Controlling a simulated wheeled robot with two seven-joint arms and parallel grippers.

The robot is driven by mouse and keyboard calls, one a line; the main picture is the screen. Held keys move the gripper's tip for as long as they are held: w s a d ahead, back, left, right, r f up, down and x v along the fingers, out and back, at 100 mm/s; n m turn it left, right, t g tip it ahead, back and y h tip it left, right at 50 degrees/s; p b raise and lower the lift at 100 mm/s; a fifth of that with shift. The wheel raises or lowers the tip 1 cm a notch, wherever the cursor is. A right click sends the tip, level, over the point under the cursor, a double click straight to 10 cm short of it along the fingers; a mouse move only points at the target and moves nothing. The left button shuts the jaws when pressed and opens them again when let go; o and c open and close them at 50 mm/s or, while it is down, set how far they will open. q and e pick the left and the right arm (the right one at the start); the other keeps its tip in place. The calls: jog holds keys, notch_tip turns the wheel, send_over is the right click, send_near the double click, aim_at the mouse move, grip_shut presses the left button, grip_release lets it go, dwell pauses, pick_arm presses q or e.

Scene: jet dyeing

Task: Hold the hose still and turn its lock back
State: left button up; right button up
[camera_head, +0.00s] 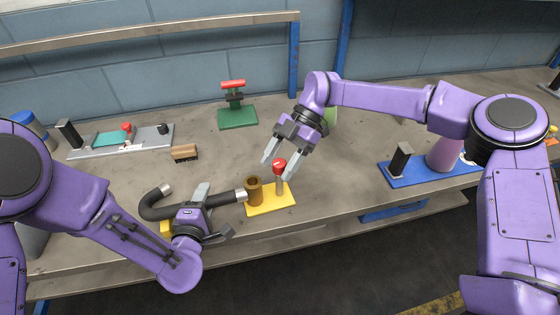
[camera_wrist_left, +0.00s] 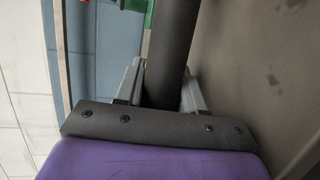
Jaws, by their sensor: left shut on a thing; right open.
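The black hose (camera_head: 222,199) lies over the front part of the bench, bent at its left end, with metal ends. My left gripper (camera_head: 202,195) is shut on the hose. The left wrist view shows the dark hose (camera_wrist_left: 172,50) between the two grey fingers. The hose's right metal end is beside a brown ring-like socket (camera_head: 254,190) on a yellow base plate (camera_head: 270,205); I cannot tell if they touch. A lock with a red knob (camera_head: 279,164) stands upright on the same plate. My right gripper (camera_head: 279,157) is open, its fingers around or just above the red knob.
A brush (camera_head: 185,152) lies behind the hose. A green stand with a red handle (camera_head: 236,110) is further back. A grey tray (camera_head: 90,152) with a teal piece is at left, and a blue plate (camera_head: 398,182) with a black block is at right.

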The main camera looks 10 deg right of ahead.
jog(key=c, duration=1)
jog(key=shift+n+g, duration=0.3)
jog(key=shift+n, duration=0.2)
jog(key=shift+c, duration=0.2)
jog(key=n+g+h, duration=0.1)
jog(key=n+h, duration=0.1)
jog(key=shift+n+g, duration=0.3)
jog(key=shift+n, duration=0.1)
jog(key=n+g+h, duration=0.1)
jog(key=n+h, duration=0.1)
jog(key=n, duration=0.1)
jog(key=shift+a+n+h, duration=0.1)
jog(key=shift+n+h, duration=0.2)
jog(key=shift+n, duration=0.1)
jog(key=n+g+h, duration=0.1)
jog(key=n+h, duration=0.2)
jog(key=n, duration=0.1)
jog(key=shift+n+h, duration=1.2)
jog(key=shift+n, duration=0.4)
